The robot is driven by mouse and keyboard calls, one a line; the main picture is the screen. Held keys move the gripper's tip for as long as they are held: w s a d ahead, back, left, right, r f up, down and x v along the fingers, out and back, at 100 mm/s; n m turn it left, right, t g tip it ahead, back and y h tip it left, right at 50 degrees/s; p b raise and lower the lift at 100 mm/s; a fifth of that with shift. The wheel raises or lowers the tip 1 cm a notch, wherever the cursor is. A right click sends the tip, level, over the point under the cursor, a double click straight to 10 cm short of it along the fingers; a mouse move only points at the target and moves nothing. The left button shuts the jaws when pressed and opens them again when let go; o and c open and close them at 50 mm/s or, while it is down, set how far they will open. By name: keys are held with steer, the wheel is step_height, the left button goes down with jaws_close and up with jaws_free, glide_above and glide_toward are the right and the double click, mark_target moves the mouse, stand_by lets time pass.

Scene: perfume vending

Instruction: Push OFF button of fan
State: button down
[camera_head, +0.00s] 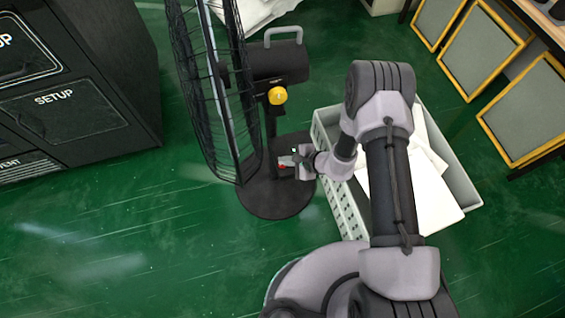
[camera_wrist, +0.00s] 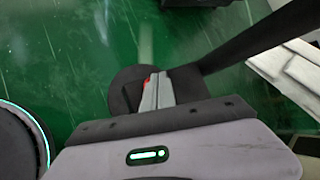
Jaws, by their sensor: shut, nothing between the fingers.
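A black standing fan (camera_head: 278,62) stands on the green floor with a round black base (camera_head: 270,197). A yellow knob (camera_head: 277,95) sits on its post. My gripper (camera_head: 284,161) is at the lower part of the post, just above the base, with its fingers together. A small red button (camera_head: 281,167) shows right beside the fingertips. In the wrist view the closed fingers (camera_wrist: 157,80) reach over the black base (camera_wrist: 122,88), and the red button (camera_wrist: 148,82) peeks out at their left side. I cannot tell whether the fingertips touch it. Other buttons are hidden by the fingers.
A grey crate (camera_head: 462,184) with white sheets stands right of the fan, under my arm. Black cabinets (camera_head: 120,70) stand at the left. Yellow-framed panels (camera_head: 484,58) lean at the upper right. The floor (camera_head: 130,230) at lower left is clear.

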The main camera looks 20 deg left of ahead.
steer(key=shift+f, duration=0.45)
stand_by(0.6)
steer(key=shift+r+p, duration=0.55)
steer(key=shift+r, duration=0.3)
step_height(320, 180, up, 5)
steer(key=p, duration=0.3)
steer(key=shift+r, duration=0.1)
steer(key=shift+d, duration=0.1)
stand_by(0.5)
